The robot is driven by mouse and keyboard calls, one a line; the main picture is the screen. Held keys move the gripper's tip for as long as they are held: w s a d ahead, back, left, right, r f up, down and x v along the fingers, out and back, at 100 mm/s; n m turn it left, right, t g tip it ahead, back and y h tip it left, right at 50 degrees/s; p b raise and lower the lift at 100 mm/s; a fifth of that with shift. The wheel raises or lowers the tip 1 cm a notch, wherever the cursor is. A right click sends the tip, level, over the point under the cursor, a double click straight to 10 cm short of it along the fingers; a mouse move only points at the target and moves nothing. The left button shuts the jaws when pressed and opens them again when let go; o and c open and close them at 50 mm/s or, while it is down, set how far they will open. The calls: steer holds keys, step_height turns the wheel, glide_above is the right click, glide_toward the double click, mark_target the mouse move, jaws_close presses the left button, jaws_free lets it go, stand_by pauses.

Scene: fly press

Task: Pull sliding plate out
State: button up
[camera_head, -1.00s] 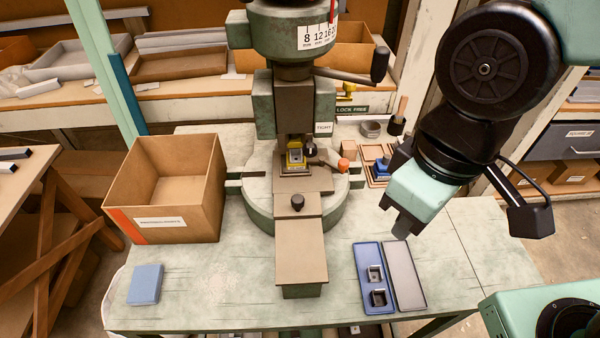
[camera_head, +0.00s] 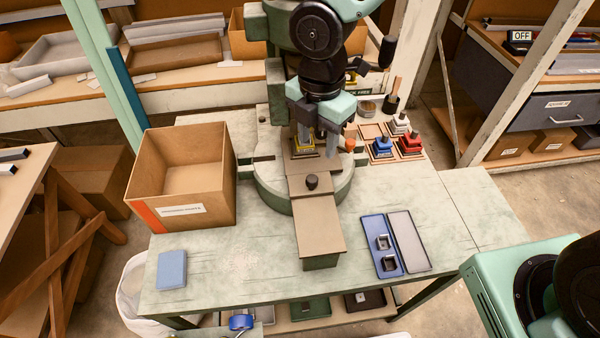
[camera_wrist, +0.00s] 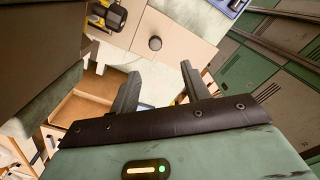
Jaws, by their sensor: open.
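The sliding plate (camera_head: 318,222) is a flat brown plate that runs from under the press toward the table's front, with a dark round knob (camera_head: 312,182) standing on it. The plate also shows in the wrist view (camera_wrist: 180,38), with the knob (camera_wrist: 155,43) beyond my fingertips. My gripper (camera_head: 322,143) is in front of the press column, above and behind the knob. In the wrist view my gripper (camera_wrist: 160,82) is open, with nothing between its fingers. A yellow and grey die (camera_head: 304,146) sits at the plate's rear, partly hidden by my gripper.
An open cardboard box (camera_head: 181,213) stands left of the press. Red and blue handled stamps (camera_head: 410,143) stand behind right.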

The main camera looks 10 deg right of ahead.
mark_target(312, 178)
steer(key=shift+n, duration=0.4)
steer(key=f, duration=0.4)
steer(key=f+p, duration=0.1)
steer(key=f, duration=0.7)
steer(key=shift+w+a+f+p, duration=0.2)
steer(key=shift+w+p, duration=0.1)
steer(key=shift+w, duration=0.1)
jaws_close()
